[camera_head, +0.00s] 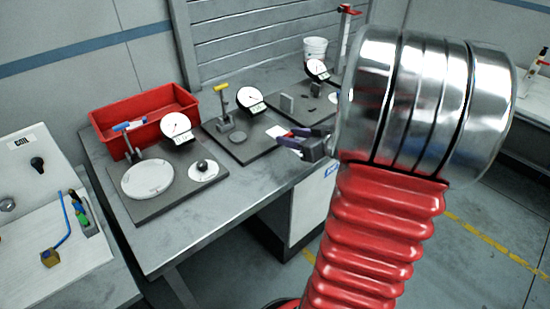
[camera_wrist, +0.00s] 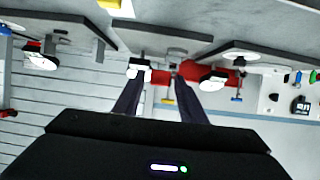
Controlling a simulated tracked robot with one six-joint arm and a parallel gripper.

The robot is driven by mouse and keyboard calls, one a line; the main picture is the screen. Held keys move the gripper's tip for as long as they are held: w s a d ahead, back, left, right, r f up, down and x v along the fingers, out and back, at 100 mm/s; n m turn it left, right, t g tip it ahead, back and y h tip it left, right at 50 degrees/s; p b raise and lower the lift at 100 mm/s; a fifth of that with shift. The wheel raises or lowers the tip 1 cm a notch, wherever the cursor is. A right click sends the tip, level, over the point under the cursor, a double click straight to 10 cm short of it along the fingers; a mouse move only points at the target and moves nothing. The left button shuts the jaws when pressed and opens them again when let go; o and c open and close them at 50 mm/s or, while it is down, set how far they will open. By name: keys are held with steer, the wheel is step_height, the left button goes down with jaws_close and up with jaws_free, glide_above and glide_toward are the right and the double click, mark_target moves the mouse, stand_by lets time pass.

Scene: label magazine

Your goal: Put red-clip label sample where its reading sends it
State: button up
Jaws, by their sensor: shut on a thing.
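My gripper (camera_head: 303,138) is at the middle of the head view, above the bench's front edge. Its two dark purple fingers are shut on a small white piece (camera_head: 277,132), which looks like the label sample. The piece shows at the fingertips, near the middle gauge station; no red clip on it can be made out. In the wrist view, which looks upside down, the fingers (camera_wrist: 159,72) reach towards the gauges, and the held piece is too small to tell from the background.
Gauge stations stand on the bench: blue-handled (camera_head: 147,178) at left, yellow-handled (camera_head: 238,137) in the middle, another (camera_head: 303,97) behind. A red bin (camera_head: 112,110) is at the back left and a white bucket (camera_head: 315,48) at the back. The bench's front left strip (camera_head: 165,240) is clear.

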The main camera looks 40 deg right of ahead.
steer(key=shift+s+d+f, duration=0.1)
steer(key=shift+s+d, duration=0.1)
steer(key=shift+s, duration=0.05)
glide_above(292, 169)
steer(key=shift+f, duration=2.9)
steer(key=shift+f, duration=2.1)
